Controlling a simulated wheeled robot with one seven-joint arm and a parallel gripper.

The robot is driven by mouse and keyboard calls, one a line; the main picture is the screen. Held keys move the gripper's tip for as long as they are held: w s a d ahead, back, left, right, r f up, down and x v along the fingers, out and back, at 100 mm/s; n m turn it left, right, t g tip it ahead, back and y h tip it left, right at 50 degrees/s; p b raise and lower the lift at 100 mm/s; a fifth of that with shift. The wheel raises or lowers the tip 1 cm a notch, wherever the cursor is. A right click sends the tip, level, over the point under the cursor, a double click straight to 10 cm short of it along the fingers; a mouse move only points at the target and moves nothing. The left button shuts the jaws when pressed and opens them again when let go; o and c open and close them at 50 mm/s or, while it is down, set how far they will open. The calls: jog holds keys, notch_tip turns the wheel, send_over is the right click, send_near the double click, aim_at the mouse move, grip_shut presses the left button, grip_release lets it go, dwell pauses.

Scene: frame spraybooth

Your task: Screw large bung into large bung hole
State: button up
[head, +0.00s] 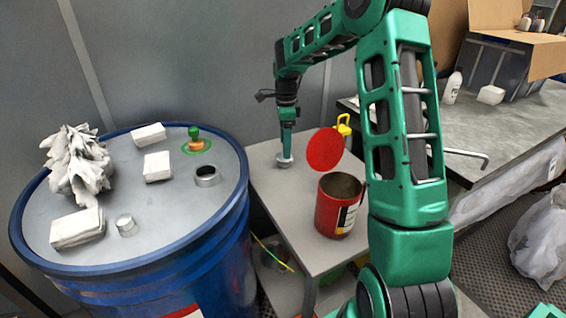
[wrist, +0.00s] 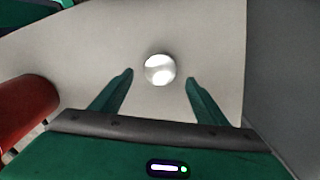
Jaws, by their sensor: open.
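A round silver metal piece, which looks like the large bung (head: 285,163), sits on the grey cart top. In the wrist view the bung (wrist: 160,69) shows between and slightly beyond the fingertips. My gripper (head: 286,152) points down over it, open, with a gap on each side; I cannot tell its exact height. The large bung hole (head: 207,176) is a raised metal ring on the blue drum's grey lid (head: 160,215), left of my gripper.
The lid also holds a smaller metal fitting (head: 126,226), white blocks (head: 157,166), crumpled rags (head: 75,165) and a brass-and-green fitting (head: 194,140). A red can (head: 334,215) with a raised red lid (head: 324,149) stands on the cart. A grey wall is behind.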

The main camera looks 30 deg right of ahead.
aim_at(284, 161)
notch_tip(284, 161, down, 5)
jog(key=shift+w+a+r, duration=0.1)
jog(key=shift+w, duration=0.05)
jog(key=shift+c, duration=0.5)
jog(key=c, duration=1.1)
jog(key=shift+o, duration=0.2)
jog(key=shift+r, duration=0.15)
